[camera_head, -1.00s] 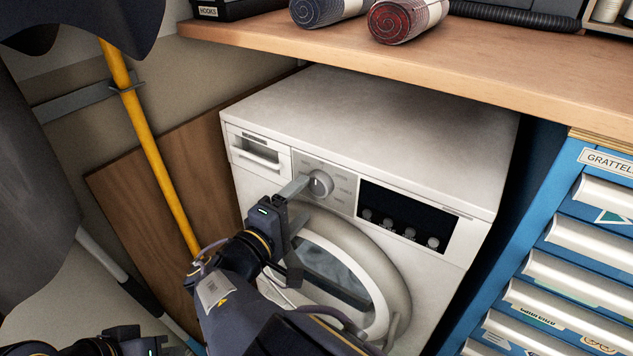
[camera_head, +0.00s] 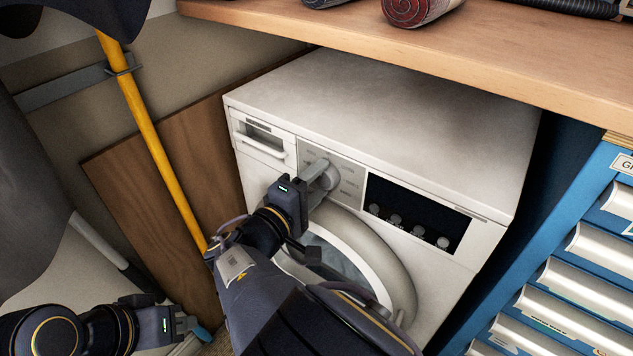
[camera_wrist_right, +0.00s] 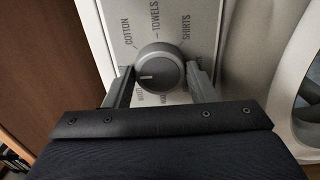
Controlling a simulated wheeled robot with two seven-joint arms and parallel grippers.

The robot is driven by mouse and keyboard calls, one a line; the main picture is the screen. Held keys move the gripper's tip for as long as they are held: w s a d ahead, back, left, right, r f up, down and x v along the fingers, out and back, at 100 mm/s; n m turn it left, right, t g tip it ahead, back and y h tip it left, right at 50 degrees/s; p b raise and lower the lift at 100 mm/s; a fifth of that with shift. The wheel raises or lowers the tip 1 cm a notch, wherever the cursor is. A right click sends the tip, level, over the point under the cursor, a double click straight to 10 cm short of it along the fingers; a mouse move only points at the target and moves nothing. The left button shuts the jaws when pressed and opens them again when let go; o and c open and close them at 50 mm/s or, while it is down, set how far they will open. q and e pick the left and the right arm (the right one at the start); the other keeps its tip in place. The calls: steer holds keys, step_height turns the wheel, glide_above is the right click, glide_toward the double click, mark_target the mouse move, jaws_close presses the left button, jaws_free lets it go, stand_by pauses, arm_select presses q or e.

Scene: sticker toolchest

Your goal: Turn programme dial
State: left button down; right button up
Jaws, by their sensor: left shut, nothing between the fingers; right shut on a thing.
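The programme dial (camera_head: 326,175) is a round grey knob on the front panel of the white washing machine (camera_head: 420,120). In the right wrist view the dial (camera_wrist_right: 160,70) shows a pale pointer line facing left, with words such as COTTON, TOWELS and SHIRTS printed around it. My right gripper (camera_head: 318,184) reaches the dial from the front; in the wrist view its two fingers (camera_wrist_right: 160,82) stand on either side of the dial, shut on it. My left gripper (camera_head: 192,325) is low at the left, away from the machine, its fingers shut and empty.
A wooden worktop (camera_head: 500,60) overhangs the machine's back. A blue drawer cabinet (camera_head: 580,215) stands at the right. A yellow pole (camera_head: 150,135) and a brown board (camera_head: 125,200) are at the left. The round door (camera_head: 385,260) is below the dial, partly behind my right arm.

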steer(key=shift+r+n+p, duration=0.2)
steer(key=shift+n+p, duration=0.5)
steer(key=shift+p, duration=0.35)
steer(key=n+p, duration=0.4)
steer(key=shift+p, duration=0.4)
steer(key=shift+f+n+p, duration=0.1)
steer(key=shift+n+p, duration=1.1)
steer(key=shift+p, duration=0.05)
steer(key=shift+f+n+p, duration=0.1)
steer(key=shift+n+p, duration=0.35)
steer(key=shift+n, duration=0.15)
steer(key=o, duration=1)
steer(key=shift+c, duration=0.2)
steer(key=shift+s+a, duration=0.1)
